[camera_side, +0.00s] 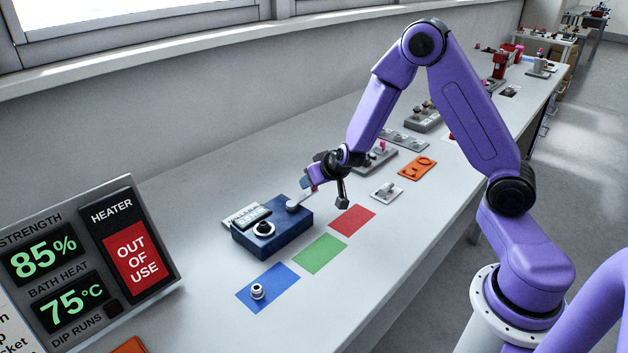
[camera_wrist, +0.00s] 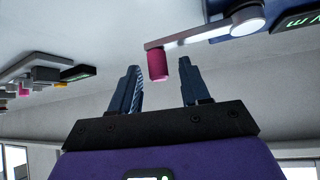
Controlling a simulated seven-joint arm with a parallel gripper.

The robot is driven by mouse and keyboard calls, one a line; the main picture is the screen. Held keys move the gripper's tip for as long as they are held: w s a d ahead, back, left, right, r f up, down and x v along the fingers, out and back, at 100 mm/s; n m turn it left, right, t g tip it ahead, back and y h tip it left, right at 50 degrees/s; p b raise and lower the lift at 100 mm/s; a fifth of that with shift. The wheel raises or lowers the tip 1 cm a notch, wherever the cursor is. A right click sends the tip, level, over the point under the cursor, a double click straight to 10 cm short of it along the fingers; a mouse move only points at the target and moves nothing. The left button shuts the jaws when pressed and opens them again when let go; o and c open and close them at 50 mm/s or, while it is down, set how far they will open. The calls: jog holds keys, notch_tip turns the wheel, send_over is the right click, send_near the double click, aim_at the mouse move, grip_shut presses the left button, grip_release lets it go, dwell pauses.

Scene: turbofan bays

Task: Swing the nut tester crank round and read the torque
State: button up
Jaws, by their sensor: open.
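The nut tester (camera_side: 272,240) is a dark blue box on the bench in the side view, with a small display and a ringed round fitting (camera_side: 264,229) on top. Its grey crank (camera_side: 297,202) reaches out toward my gripper (camera_side: 313,181). In the wrist view the crank arm (camera_wrist: 203,33) ends in a pink-red handle (camera_wrist: 158,66). My gripper's two dark fingers (camera_wrist: 158,75) are open, and the handle appears between their tips. I cannot tell whether either finger touches it. The display's reading is only partly visible and not legible.
A metal nut-like part (camera_side: 257,291) sits on a blue mat (camera_side: 279,274). Green (camera_side: 320,253) and red (camera_side: 352,220) mats lie bare nearby. An orange plate (camera_side: 417,168) and grey fixtures stand behind. A sign panel (camera_side: 95,250) reads heater "out of use".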

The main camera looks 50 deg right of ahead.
jog(key=shift+w+d+f, duration=0.1)
jog(key=shift+w+f, duration=0.15)
jog(key=shift+f, duration=0.05)
grip_shut()
